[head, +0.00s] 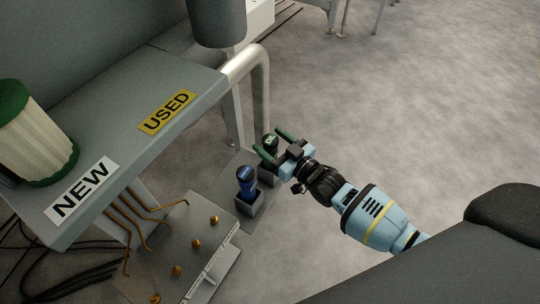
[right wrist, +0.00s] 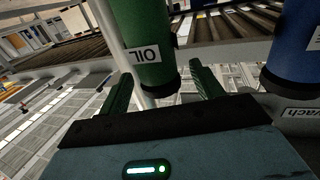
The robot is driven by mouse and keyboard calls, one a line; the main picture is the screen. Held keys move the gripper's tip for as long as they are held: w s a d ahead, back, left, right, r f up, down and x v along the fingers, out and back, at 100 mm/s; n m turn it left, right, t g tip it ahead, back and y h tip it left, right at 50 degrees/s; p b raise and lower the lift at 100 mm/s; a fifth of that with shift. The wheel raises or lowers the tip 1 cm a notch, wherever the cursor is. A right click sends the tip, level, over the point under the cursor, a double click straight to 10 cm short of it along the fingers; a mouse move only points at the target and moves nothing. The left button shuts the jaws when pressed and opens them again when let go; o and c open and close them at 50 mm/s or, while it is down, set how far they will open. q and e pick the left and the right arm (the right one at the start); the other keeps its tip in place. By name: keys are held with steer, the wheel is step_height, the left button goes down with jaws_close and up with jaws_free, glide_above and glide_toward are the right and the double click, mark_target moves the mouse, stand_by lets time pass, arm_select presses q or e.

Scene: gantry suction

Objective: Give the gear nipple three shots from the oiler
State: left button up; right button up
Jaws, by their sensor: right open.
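A green oiler (head: 270,141) marked OIL stands in a grey holder beside the bench. In the right wrist view the green oiler (right wrist: 140,35) hangs into the picture between and beyond the two finger tips. My right gripper (head: 269,144) is open, with its green fingers on either side of the oiler; I cannot tell whether they touch it. Several brass nipples (head: 214,219) stick up in a row from a grey block (head: 205,205). Their labels lie along the block's edge and are too small to read. My left gripper is out of view.
A blue bottle (head: 246,182) stands in the holder (head: 250,207) close to the green oiler; it also shows in the right wrist view (right wrist: 292,45). A grey bench (head: 125,140) carries NEW and USED labels and a filter. Copper pipes (head: 125,215) rise beside the block. The floor at right is clear.

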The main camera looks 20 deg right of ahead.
steer(key=shift+w+a, duration=0.15)
steer(key=shift+w, duration=0.2)
steer(key=c, duration=1.2)
jaws_close()
